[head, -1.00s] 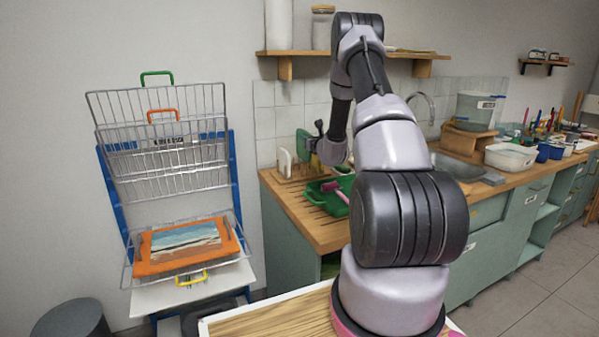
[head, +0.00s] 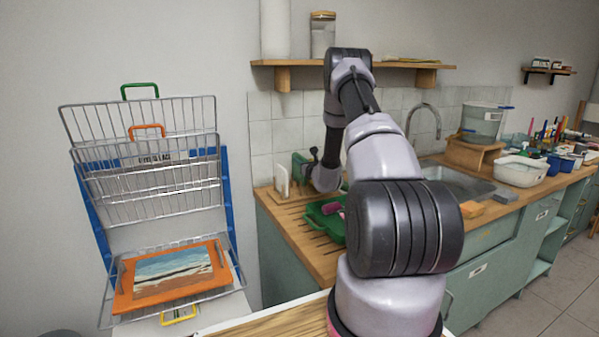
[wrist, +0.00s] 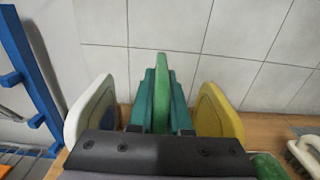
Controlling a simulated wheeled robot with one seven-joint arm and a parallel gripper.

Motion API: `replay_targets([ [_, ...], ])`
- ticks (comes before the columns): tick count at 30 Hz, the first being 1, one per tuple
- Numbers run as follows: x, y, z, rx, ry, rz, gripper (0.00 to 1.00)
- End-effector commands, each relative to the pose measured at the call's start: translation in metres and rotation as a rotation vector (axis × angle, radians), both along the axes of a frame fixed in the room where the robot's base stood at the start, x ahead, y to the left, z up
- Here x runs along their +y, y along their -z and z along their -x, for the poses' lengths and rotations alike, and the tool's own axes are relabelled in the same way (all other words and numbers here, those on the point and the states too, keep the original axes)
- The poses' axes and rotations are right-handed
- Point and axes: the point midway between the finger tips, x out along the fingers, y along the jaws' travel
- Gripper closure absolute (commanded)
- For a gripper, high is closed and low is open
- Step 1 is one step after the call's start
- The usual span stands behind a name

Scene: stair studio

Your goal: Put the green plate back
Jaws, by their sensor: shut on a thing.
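The green plate (wrist: 162,88) stands upright and edge-on in the wrist view, between the teal fingers of my gripper (wrist: 162,105), which is shut on it. A white plate (wrist: 92,108) stands to its left and a yellow plate (wrist: 218,112) to its right, both apart from it. In the head view the green plate (head: 299,167) shows partly behind my gripper (head: 309,172), at the wall end of the wooden worktop (head: 318,262). A pale plate (head: 282,180) stands just left of it. The green plate's lower edge and whatever supports it are hidden.
A green tray (head: 325,226) with a pink-handled brush lies in front of the plates. A wire drying rack (head: 150,170) with an orange-framed picture (head: 168,277) stands at left. A wall shelf (head: 300,67) hangs above. The sink (head: 455,182) is at right.

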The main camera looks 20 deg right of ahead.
Motion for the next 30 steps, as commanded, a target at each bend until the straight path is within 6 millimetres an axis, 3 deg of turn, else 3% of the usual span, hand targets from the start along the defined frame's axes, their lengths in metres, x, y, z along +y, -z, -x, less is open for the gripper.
replay_targets([
  [8,0.0,0.034,0.0,-0.001,0.001,0.0,1.0],
  [18,0.0,0.038,0.0,-0.002,0.001,0.0,1.0],
  [19,0.0,0.038,0.0,-0.001,0.0,0.0,0.76],
  [21,0.0,0.038,0.0,-0.001,0.0,0.0,0.54],
  [30,0.0,0.037,0.0,-0.001,0.0,0.0,0.54],
])
